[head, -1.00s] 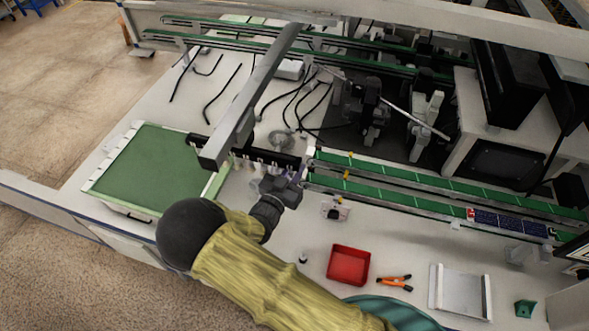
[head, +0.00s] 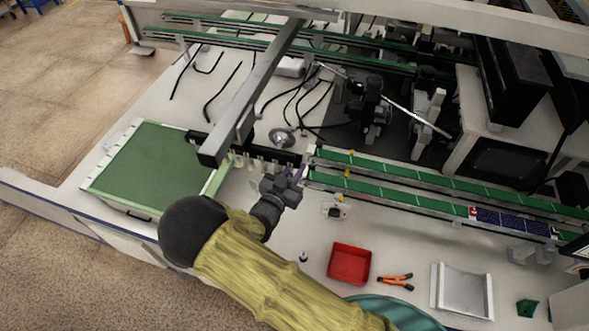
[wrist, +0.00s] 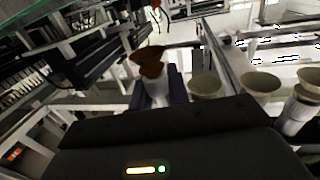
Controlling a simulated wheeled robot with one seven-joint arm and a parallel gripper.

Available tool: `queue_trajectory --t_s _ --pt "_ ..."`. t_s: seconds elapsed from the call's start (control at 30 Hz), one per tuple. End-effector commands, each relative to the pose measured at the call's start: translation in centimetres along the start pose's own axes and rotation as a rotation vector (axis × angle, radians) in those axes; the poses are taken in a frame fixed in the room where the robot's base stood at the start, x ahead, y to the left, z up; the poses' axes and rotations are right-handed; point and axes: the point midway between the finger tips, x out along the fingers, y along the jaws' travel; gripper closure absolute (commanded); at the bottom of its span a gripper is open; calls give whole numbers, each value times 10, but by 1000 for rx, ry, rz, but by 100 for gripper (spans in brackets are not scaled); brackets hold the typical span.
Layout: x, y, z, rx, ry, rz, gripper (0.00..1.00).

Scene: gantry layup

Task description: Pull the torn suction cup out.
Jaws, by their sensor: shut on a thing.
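The torn suction cup (wrist: 149,62) shows in the wrist view as a ragged brown-orange cup on a pale stem. My gripper (wrist: 158,88) is shut on it, with dark fingers on both sides of the stem. Intact beige cups (wrist: 207,86) stand in a row to its right. In the head view my gripper (head: 290,186) is just in front of the dark cup bar (head: 274,152), near its right end. The held cup is hidden there, and I cannot tell whether it still touches its mount.
The grey gantry beam (head: 254,92) passes above the bar. A green-topped table (head: 152,168) is at left and green conveyor rails (head: 400,195) at right. A red bin (head: 349,264), orange-handled pliers (head: 395,281) and a metal tray (head: 462,290) lie in front.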

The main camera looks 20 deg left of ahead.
Motion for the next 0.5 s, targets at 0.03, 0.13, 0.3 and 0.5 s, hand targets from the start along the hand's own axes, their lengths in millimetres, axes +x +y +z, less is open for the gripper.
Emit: queue_trajectory --t_s 0.03,0.13,0.3,0.5 --pt "0 0 1 0 0 0 100" --pt "0 0 6 0 0 1 100" --pt "0 0 15 0 0 1 100" --pt "0 0 24 0 -1 0 100"
